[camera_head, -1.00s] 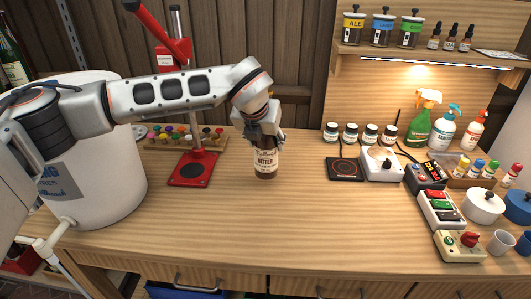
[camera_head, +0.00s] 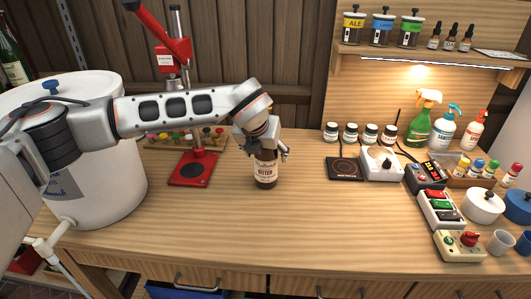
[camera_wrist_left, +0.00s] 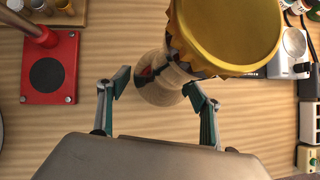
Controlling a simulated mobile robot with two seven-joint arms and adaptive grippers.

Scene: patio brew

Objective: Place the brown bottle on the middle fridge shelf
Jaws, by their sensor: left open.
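The brown bottle (camera_head: 265,172), with a cream label reading BITTER, stands upright on the wooden workbench right of the red bottle capper. My left gripper (camera_head: 264,143) is at the bottle's upper part, with its fingers spread on either side of it. In the left wrist view the bottle's gold cap (camera_wrist_left: 228,35) fills the upper middle, and the open fingers (camera_wrist_left: 158,92) reach toward the bottle from both sides. The neck is partly hidden behind the gripper in the head view. The fridge shelf and my right gripper are not in view.
The red capper (camera_head: 195,168) stands close to the left, beside a large white bucket (camera_head: 100,180). A black scale (camera_head: 345,169), a white hotplate (camera_head: 382,163) and small jars (camera_head: 350,132) are to the right. The front middle of the bench (camera_head: 300,235) is clear.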

